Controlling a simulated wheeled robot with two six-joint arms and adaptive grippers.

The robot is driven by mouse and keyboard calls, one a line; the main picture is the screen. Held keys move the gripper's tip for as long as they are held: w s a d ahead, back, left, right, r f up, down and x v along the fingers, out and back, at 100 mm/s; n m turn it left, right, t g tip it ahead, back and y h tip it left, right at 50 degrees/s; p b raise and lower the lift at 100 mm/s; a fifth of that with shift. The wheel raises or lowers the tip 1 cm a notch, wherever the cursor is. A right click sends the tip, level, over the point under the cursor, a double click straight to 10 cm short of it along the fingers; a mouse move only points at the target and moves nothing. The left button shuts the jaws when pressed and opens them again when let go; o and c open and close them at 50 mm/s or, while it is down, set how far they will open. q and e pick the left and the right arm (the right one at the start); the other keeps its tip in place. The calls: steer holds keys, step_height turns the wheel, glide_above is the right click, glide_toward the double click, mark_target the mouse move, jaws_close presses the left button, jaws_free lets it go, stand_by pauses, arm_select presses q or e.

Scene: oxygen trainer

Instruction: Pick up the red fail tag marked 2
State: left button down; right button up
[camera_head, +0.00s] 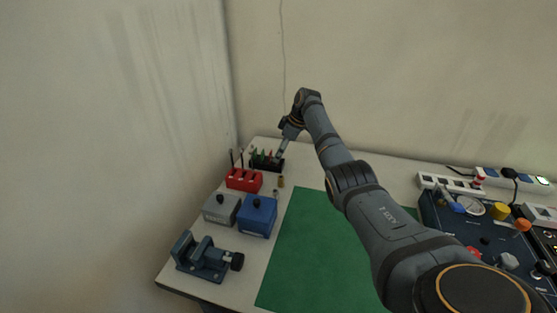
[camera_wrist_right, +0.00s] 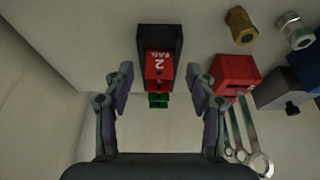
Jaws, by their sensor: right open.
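The red tag marked 2 FAIL (camera_wrist_right: 160,68) stands in a black holder (camera_wrist_right: 143,42) in the right wrist view, with a green piece (camera_wrist_right: 158,101) beside it. My right gripper (camera_wrist_right: 159,78) is open and empty, with one finger on each side of the tag and visible gaps between. In the head view the holder (camera_head: 277,168) is at the back left of the table, partly behind my right gripper (camera_head: 281,155). The tag's number cannot be read in the head view. My left gripper is not in view.
A red rack (camera_head: 243,180) with wrenches stands close to the holder, beside a brass fitting (camera_head: 281,182). A blue box (camera_head: 257,217), grey box (camera_head: 220,209) and vise (camera_head: 204,258) stand in front. The green mat (camera_head: 318,250) is clear where visible; a trainer panel (camera_head: 445,218) stands right.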

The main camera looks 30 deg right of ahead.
steer(key=shift+x, duration=1.2)
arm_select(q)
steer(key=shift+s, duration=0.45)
arm_select(e)
steer(key=shift+d, duration=0.1)
steer(key=shift+r, duration=0.1)
steer(key=shift+c, duration=0.4)
steer(key=c, duration=0.8)
steer(key=shift+o, duration=0.2)
